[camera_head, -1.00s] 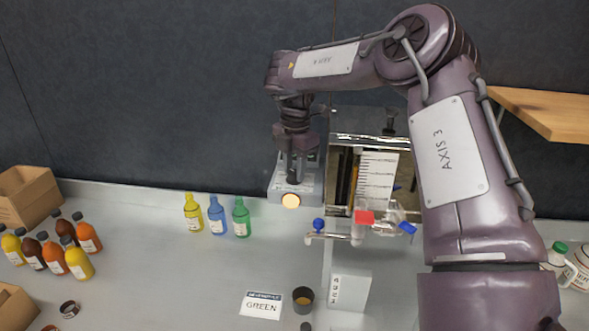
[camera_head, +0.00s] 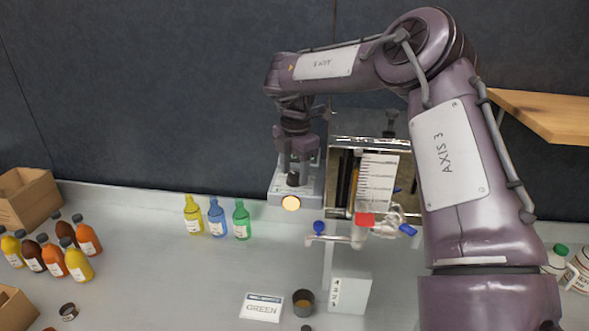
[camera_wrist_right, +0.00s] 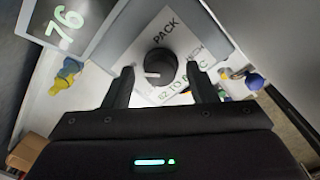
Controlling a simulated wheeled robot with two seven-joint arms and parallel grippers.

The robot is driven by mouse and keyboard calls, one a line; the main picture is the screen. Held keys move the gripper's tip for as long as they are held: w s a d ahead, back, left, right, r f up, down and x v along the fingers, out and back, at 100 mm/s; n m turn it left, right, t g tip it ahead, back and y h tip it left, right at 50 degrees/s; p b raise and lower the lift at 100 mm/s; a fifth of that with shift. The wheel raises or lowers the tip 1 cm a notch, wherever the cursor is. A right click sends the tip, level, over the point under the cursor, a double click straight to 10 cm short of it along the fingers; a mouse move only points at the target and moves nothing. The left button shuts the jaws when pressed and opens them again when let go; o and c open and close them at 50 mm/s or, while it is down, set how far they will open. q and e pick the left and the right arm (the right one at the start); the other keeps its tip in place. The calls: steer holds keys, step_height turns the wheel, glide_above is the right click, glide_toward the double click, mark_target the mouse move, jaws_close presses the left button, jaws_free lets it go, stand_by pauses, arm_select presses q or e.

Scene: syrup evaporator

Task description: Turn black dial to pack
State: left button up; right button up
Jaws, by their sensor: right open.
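The black dial (camera_wrist_right: 160,66) sits on a pale control box (camera_head: 283,201) at the back of the counter. In the right wrist view its white mark points left, away from the word PACK printed above the dial. My right gripper (camera_wrist_right: 163,88) is open, with one finger on each side of the dial and a gap on both sides. In the head view my right gripper (camera_head: 295,178) points down over the box, and the dial shows dark between its fingers. My left gripper is not in view.
The evaporator (camera_head: 340,185) stands right of the box, with a blue-handled tap (camera_head: 319,228) in front. Yellow, blue and green bottles (camera_head: 216,217) stand to the left. A display (camera_wrist_right: 68,20) reads 76. A card reading GREEN (camera_head: 261,308) lies in front.

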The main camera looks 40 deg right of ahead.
mark_target(296, 175)
step_height(296, 175, up, 8)
steer(key=p, duration=0.3)
steer(key=shift+s+f, duration=0.1)
stand_by(0.3)
